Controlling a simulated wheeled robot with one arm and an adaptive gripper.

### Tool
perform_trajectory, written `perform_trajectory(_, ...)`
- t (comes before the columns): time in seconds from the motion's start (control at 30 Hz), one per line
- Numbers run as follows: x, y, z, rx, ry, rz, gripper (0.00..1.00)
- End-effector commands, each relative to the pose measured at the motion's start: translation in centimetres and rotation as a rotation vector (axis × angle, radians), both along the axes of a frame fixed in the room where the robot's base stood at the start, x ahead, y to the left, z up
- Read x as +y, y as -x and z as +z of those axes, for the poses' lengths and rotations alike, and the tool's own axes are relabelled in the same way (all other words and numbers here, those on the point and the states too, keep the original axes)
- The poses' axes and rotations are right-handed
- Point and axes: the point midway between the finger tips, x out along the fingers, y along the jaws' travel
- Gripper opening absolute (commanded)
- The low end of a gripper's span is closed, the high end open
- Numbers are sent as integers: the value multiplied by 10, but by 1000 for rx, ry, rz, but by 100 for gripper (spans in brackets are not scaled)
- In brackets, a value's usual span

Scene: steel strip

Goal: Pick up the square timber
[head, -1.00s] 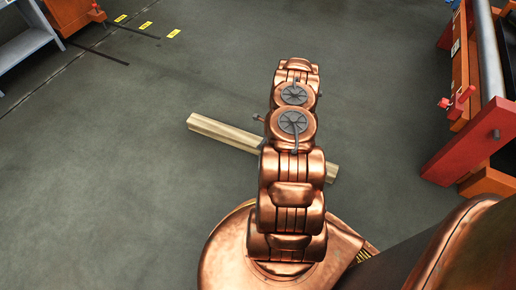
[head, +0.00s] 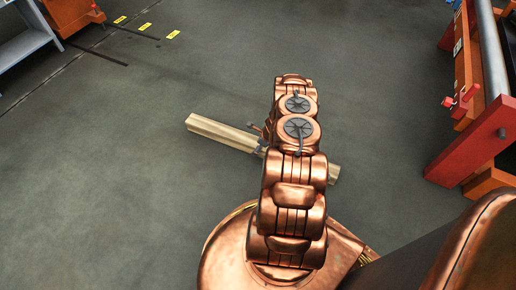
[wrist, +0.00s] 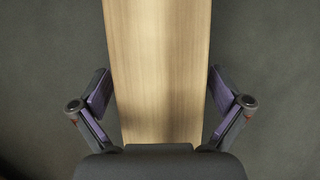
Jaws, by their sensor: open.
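The square timber (head: 222,133) is a pale wooden beam lying on the grey floor. My copper arm crosses in front of its middle in the head view, and its right end shows just past the arm. In the wrist view the timber (wrist: 158,60) runs up the middle of the picture. My gripper (wrist: 162,100) is open, with one purple-padded finger on each side of the timber. A gap shows between each finger and the wood. In the head view only a small part of my gripper shows at the timber, left of the arm.
An orange and red frame with a grey roller (head: 490,45) stands at the right. A grey shelf (head: 22,45) and an orange cabinet (head: 72,14) stand at the upper left. Yellow floor marks (head: 173,34) lie nearby. The floor around the timber is clear.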

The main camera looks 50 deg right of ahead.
Motion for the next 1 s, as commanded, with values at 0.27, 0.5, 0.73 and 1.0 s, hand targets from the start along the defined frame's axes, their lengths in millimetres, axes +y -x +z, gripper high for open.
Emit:
perform_trajectory(0.27,0,0,1,0,0,0,78)
perform_trajectory(0.5,0,0,1,0,0,1,53)
perform_trajectory(0.73,0,0,1,0,0,1,29)
perform_trajectory(1.0,0,-1,2,-1,0,1,3)
